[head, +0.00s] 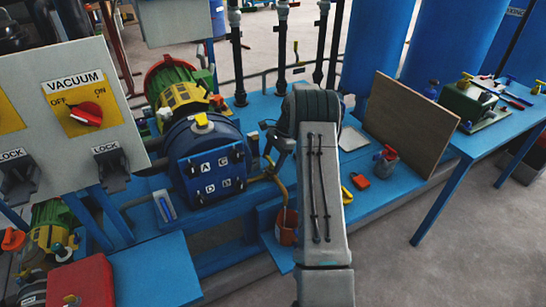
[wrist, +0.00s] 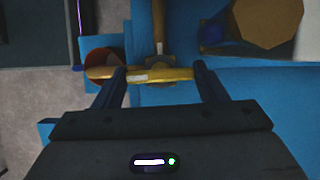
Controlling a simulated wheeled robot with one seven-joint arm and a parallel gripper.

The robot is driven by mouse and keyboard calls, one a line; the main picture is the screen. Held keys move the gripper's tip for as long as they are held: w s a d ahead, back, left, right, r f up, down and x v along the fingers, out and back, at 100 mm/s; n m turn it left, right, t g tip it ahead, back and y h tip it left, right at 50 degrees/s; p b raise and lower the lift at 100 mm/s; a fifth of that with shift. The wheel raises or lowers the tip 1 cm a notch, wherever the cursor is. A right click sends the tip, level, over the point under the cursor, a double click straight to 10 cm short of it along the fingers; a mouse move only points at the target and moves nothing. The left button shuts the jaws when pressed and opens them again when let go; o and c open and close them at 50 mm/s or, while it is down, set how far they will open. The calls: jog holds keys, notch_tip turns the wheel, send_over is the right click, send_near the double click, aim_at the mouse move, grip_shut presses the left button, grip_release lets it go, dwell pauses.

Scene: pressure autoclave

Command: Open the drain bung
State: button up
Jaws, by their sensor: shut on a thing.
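A brass T-shaped piece, which I take to be the drain bung (wrist: 170,75), shows in the wrist view with its crossbar lying sideways and a stem running up the picture. My gripper (wrist: 160,73) is shut on it, one finger on either side of its middle hub; the left end of the bar sticks out past the left finger. In the head view my arm hides my gripper and most of this spot; a brass pipe (head: 283,190) shows just left of the arm. The blue vessel front (head: 210,165) with lettered plates stands left of it.
An orange bucket (head: 286,229) stands under the pipe, left of my arm; a reddish round opening (wrist: 102,60) shows in the wrist view. A panel with a red VACUUM knob (head: 86,114) stands left.

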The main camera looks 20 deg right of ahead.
jog(key=shift+n, duration=0.3)
jog(key=o, duration=1)
jog(key=p+v, duration=0.1)
jog(key=v, duration=1.3)
jog(key=shift+a, duration=0.1)
